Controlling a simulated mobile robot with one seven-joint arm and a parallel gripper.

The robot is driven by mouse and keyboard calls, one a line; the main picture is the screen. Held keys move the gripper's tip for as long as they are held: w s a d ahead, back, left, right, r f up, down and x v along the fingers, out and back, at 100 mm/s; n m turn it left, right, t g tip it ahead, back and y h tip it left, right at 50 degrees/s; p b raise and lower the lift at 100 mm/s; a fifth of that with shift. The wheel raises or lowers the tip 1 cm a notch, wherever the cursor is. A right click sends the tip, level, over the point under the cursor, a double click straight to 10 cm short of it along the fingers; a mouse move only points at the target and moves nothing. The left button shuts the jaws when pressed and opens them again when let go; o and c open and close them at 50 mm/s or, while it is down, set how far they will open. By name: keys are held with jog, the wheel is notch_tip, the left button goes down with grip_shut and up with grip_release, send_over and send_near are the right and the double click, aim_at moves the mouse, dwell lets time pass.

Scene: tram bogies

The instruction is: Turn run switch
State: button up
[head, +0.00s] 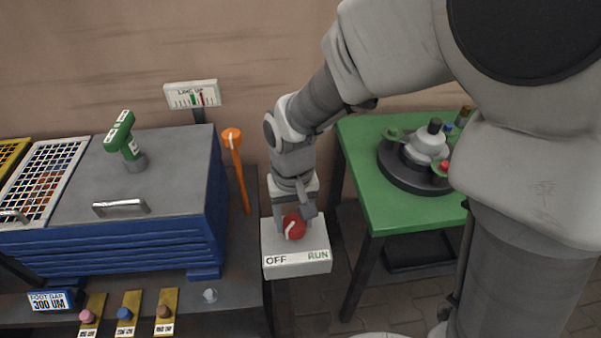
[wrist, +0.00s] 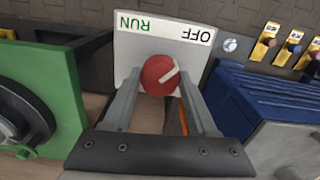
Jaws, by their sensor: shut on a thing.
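The run switch is a round red knob (head: 294,228) with a white pointer line, on a light grey box (head: 297,262) marked OFF at the left and RUN at the right in the head view. In the wrist view, the red knob (wrist: 159,76) shows between my fingers, and its white line slants toward the OFF lettering (wrist: 197,36). My gripper (head: 295,217) reaches down from above and is shut on the knob, one finger on each side. The fingers partly hide the knob in the head view.
Left of the switch box stands a blue cabinet (head: 150,235) with a green-handled tool (head: 122,133) on top, and an orange stick (head: 238,170) beside it. A green table (head: 385,215) with a round grey fixture (head: 425,150) stands to the right.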

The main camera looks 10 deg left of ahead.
aim_at(294, 222)
jog(key=o, duration=1.4)
jog(key=shift+c, duration=0.2)
jog(key=shift+r, duration=0.1)
notch_tip(294, 222, up, 17)
jog(key=p, duration=0.3)
jog(key=shift+r, duration=0.2)
